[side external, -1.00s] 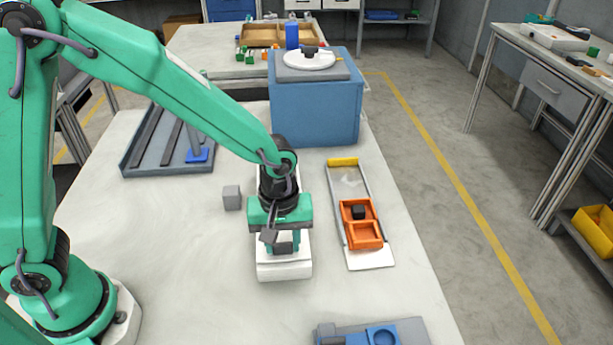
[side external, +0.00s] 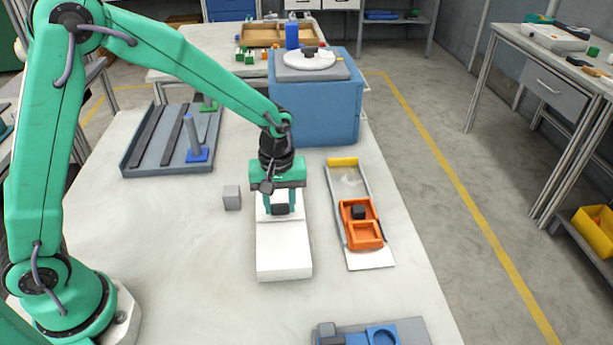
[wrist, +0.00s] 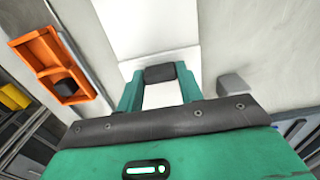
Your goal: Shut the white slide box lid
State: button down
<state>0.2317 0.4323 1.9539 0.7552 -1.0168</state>
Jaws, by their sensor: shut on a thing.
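The white slide box (side external: 284,258) lies on the table in front of and under my gripper, its near part bare in the side view. My gripper (side external: 281,209) points down at the far part of the box, shut on the dark handle (side external: 281,210) of the lid. In the wrist view the handle (wrist: 160,73) sits between the two green fingers of my gripper (wrist: 158,88). White surfaces with a step between them show beyond the handle (wrist: 158,58). The lid's exact edges are partly hidden by the fingers.
A small grey block (side external: 231,198) stands left of the box. An orange tray (side external: 363,235) on a grey rail lies close on the right. A blue cabinet (side external: 315,110) stands behind. A slotted grey tray (side external: 127,165) is at back left.

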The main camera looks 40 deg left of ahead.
aim_at(279, 198)
jog(key=w+a, duration=0.3)
jog(key=shift+w+a, duration=0.25)
jog(key=shift+a, duration=0.05)
jog(key=c, duration=0.9)
grip_release()
notch_tip(279, 198, up, 8)
jog(key=shift+f, duration=0.1)
